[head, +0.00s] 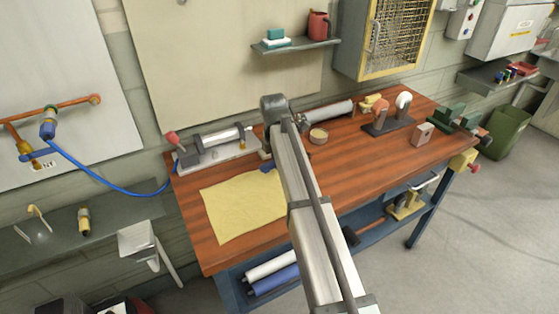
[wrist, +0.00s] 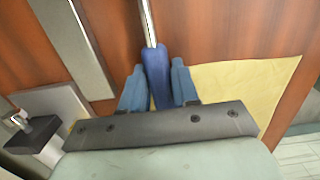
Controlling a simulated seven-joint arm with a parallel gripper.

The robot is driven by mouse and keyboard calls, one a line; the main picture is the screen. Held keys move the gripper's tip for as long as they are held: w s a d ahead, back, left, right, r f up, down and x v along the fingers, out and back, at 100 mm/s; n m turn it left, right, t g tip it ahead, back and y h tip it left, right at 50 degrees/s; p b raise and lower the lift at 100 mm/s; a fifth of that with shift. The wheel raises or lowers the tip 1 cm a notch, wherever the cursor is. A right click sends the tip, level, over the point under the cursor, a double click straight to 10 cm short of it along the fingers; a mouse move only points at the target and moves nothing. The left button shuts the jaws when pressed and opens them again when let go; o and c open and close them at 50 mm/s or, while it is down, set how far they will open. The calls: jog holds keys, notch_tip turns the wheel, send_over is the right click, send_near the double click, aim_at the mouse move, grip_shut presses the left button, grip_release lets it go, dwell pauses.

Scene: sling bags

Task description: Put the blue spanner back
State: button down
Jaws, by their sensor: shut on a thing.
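The blue spanner shows in the wrist view as a blue handle (wrist: 156,72) with a thin bright metal shaft (wrist: 149,22) running up out of the picture. My gripper (wrist: 157,84) has its two blue fingers on either side of the handle and is shut on it. The spanner is above the wooden bench top, beside the yellow cloth; I cannot tell whether it touches the wood. In the head view my arm hides most of the gripper and spanner. Only a small blue patch shows by the cloth's upper right corner. The spanner's far end is out of the wrist view.
The yellow cloth (head: 243,207) lies flat on the workbench (head: 345,166). A grey device with a cylinder (head: 217,145) stands at the back left. A grinder (head: 389,115) and green vise (head: 451,119) stand to the right. A shelf (head: 296,45) hangs above. The bench's right front is clear.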

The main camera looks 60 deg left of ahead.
jog(key=shift+s+d+f, duration=0.1)
jog(key=shift+d+f, duration=0.05)
jog(key=shift+f, duration=0.4)
jog(key=shift+d+f, duration=0.15)
jog(key=shift+f, duration=0.4)
dwell(0.6)
jog(key=c, duration=0.9)
grip_release()
jog(key=shift+o, duration=0.6)
jog(key=shift+r, duration=0.5)
jog(key=shift+s+a+r, duration=0.1)
jog(key=shift+s+r, duration=0.05)
jog(key=shift+r, duration=2)
jog(key=shift+s+a+r, duration=0.1)
jog(key=shift+r, duration=2)
